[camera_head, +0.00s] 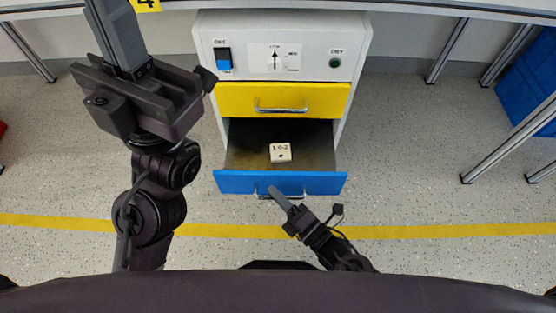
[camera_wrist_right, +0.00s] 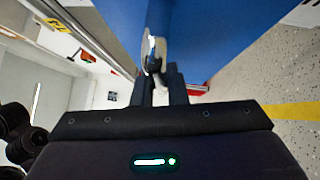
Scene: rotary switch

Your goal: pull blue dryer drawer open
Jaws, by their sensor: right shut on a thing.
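The blue drawer (camera_head: 231,183) is the lower drawer of a white cabinet (camera_head: 300,28) and stands pulled out, its inside showing. A small white block (camera_head: 280,153) with dark markings lies in it. My right gripper (camera_head: 274,192) is at the front of the blue drawer, shut on its metal handle (camera_wrist_right: 149,48). The right wrist view shows my right fingers (camera_wrist_right: 157,74) around the handle, close to the blue front (camera_wrist_right: 215,35). My left gripper (camera_head: 118,40) is raised at the left, apart from the cabinet; its jaw opening is unclear.
The yellow drawer (camera_head: 230,101) above is shut. A blue rocker switch (camera_head: 223,60), an arrow label and a green button (camera_head: 334,63) are on the cabinet's top panel. Metal table legs (camera_head: 508,145) and a blue bin (camera_head: 530,85) stand at the right. Floor in front is clear.

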